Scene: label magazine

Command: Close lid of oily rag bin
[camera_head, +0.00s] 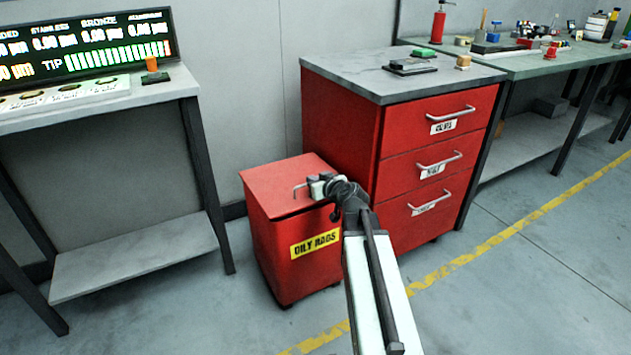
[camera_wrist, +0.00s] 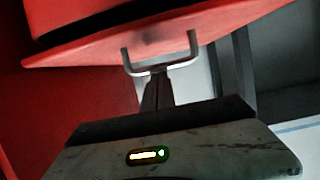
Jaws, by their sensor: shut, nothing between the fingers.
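The red oily rag bin (camera_head: 296,245) stands on the floor in the middle of the head view, with a yellow "OILY RAGS" label on its front. Its red lid (camera_head: 285,178) lies flat or nearly flat over the top; I cannot tell whether it is fully seated. A grey bar handle (camera_wrist: 162,69) is on a red panel in the wrist view, with a dark band above that panel. My gripper (camera_head: 320,186) is shut and empty at the lid's front edge. In the wrist view its fingertips (camera_wrist: 155,80) are close to the handle; contact is unclear.
A red drawer cabinet (camera_head: 432,165) stands close to the bin's right. A table (camera_head: 150,98) with a display (camera_head: 85,42) is at the left. A long workbench (camera_head: 550,66) is at the right. Open floor (camera_head: 190,315) lies in front of the bin.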

